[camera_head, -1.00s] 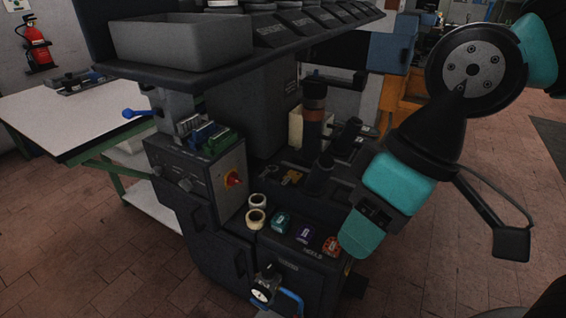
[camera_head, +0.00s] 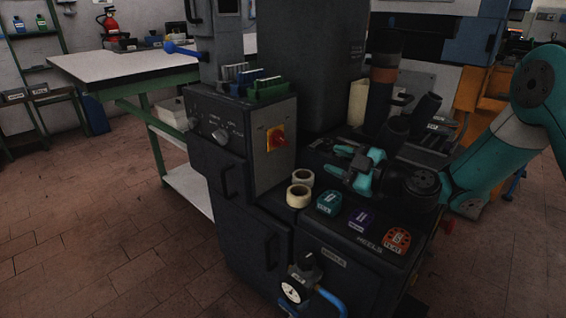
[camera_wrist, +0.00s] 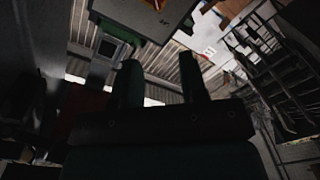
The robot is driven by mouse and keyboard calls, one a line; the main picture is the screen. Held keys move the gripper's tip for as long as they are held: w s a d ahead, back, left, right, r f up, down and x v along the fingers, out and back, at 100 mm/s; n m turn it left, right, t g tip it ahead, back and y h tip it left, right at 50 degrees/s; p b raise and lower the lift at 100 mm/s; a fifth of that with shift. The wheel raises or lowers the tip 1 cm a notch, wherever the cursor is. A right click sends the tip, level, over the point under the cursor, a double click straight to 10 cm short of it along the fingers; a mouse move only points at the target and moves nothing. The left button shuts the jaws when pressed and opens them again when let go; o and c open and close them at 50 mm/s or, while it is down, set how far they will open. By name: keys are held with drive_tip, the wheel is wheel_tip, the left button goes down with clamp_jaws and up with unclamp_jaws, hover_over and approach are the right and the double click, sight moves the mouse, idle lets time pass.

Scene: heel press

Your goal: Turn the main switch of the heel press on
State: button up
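The main switch (camera_head: 276,138) is a red rotary knob on a yellow plate, on the grey side panel of the heel press (camera_head: 245,195). In the head view the knob is fully in sight, but its exact turn position is too small to tell. My gripper (camera_head: 338,161) is to the right of the switch, above the press's worktop, with its fingers toward the panel and clear of the knob. In the wrist view the two dark fingers (camera_wrist: 161,82) stand apart with nothing between them.
The left floor is free.

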drive_tip(key=f, duration=0.1)
drive_tip(key=p, duration=0.2)
approach(283, 141)
drive_tip(key=shift+t, duration=0.3)
drive_tip(key=x, duration=1)
drive_tip(key=shift+a+f, duration=0.1)
drive_tip(key=shift+a, duration=0.05)
clamp_jaws()
